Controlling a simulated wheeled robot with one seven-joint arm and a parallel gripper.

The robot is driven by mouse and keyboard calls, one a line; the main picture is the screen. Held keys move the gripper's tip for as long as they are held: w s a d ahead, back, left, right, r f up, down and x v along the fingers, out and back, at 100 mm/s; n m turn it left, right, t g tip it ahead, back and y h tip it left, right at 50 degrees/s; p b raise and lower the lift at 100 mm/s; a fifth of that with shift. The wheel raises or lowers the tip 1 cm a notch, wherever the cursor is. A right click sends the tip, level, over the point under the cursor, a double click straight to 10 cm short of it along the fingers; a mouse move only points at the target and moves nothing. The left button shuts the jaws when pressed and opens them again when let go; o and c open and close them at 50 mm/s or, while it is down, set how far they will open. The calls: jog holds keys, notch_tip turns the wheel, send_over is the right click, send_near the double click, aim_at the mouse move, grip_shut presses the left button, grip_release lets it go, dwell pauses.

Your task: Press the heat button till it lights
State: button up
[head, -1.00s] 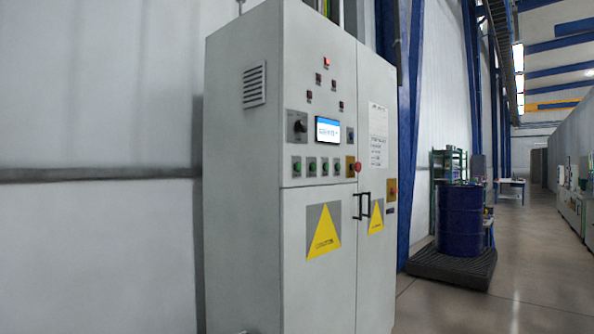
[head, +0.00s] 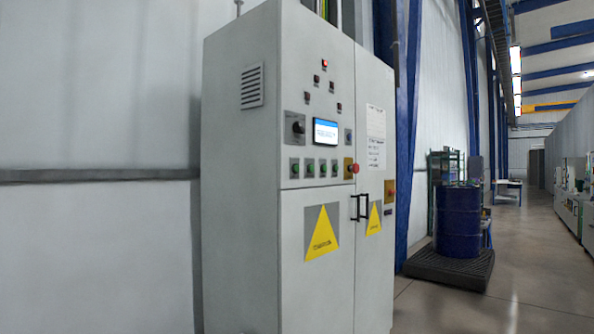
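A tall grey control cabinet (head: 240,200) stands left of centre in the head view. Its upper door holds a row of several green buttons (head: 310,168) under a lit screen (head: 326,132). A red mushroom button (head: 354,168) on a yellow plate sits to their right. A red lamp (head: 325,64) glows at the top, with several dark red lamps (head: 317,79) below it. The labels are too small to read, so I cannot tell which button is the heat button. My gripper is not in view.
A black knob (head: 298,127) is left of the screen. Black door handles (head: 359,207) stick out of the cabinet front. A blue drum (head: 459,222) stands on a dark pallet (head: 450,268) to the right. The floor (head: 525,270) right of it is clear.

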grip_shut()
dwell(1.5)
